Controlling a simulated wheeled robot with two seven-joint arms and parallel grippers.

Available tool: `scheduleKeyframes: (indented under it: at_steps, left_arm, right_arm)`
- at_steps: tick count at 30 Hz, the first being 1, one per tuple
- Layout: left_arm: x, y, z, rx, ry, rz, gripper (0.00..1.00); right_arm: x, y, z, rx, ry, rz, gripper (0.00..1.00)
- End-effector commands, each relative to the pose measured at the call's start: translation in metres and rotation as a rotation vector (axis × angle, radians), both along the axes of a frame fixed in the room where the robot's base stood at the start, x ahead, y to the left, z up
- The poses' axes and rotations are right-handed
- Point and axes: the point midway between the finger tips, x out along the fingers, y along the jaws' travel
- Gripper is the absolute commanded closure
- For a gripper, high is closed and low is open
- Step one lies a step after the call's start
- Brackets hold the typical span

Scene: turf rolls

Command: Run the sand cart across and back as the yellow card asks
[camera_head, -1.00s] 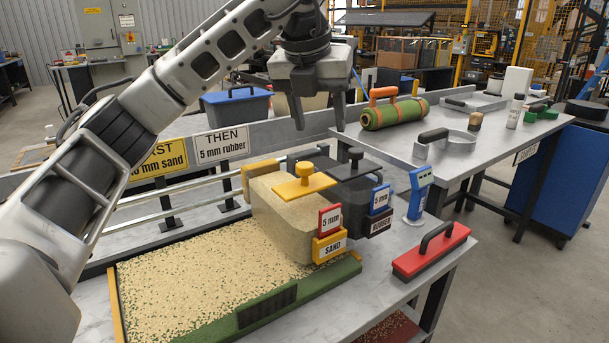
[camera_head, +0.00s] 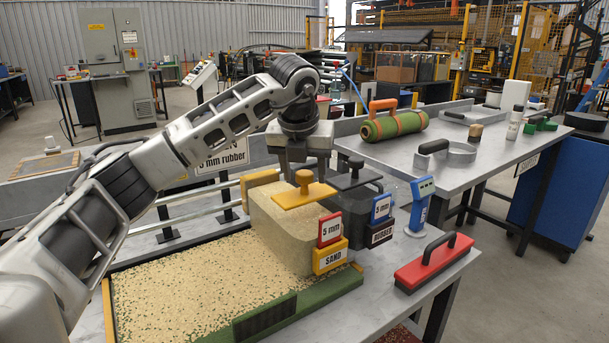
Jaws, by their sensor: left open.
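The sand cart (camera_head: 285,235) is a clear box of sand with a yellow T-handle (camera_head: 304,194), a red "5 mm" tag (camera_head: 330,230) and a yellow SAND label (camera_head: 330,256). It stands at the right end of the green turf tray (camera_head: 300,309). My left gripper (camera_head: 304,178) is open, pointing down, its fingers close to the handle's knob; contact cannot be told. The rubber cart (camera_head: 362,210), dark with a black handle and blue "5 mm" tag, stands just behind. The yellow card is hidden behind my left arm; the "5 mm rubber" card (camera_head: 222,161) shows partly. My right gripper is not in view.
A red brush (camera_head: 434,262) and a blue gauge (camera_head: 420,205) stand right of the carts. Metal rails (camera_head: 175,222) run behind the turf tray.

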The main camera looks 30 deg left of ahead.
Motion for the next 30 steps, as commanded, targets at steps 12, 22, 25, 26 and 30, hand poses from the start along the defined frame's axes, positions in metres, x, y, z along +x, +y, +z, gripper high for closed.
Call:
scheduleKeyframes:
  at_steps: [12, 22, 25, 26, 30]
  left_arm:
    - [0.0045, 0.0018, -0.0114, 0.000, -0.001, 0.000, 0.48]
    - [0.0044, 0.0016, -0.0110, 0.000, -0.001, 0.000, 1.00]
    - [0.0053, 0.0006, -0.0104, 0.001, -0.001, -0.003, 1.00]
    - [0.0060, 0.0000, -0.0103, 0.000, -0.001, -0.004, 1.00]
    - [0.0115, -0.0055, -0.0094, -0.001, 0.001, -0.021, 1.00]
  right_arm:
    - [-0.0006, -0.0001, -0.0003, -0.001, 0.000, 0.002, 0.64]
    - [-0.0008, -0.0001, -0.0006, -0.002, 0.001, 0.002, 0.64]
    - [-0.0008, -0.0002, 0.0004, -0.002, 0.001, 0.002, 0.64]
    - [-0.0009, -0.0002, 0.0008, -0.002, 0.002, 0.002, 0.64]
    - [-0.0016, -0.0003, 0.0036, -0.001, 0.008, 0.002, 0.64]
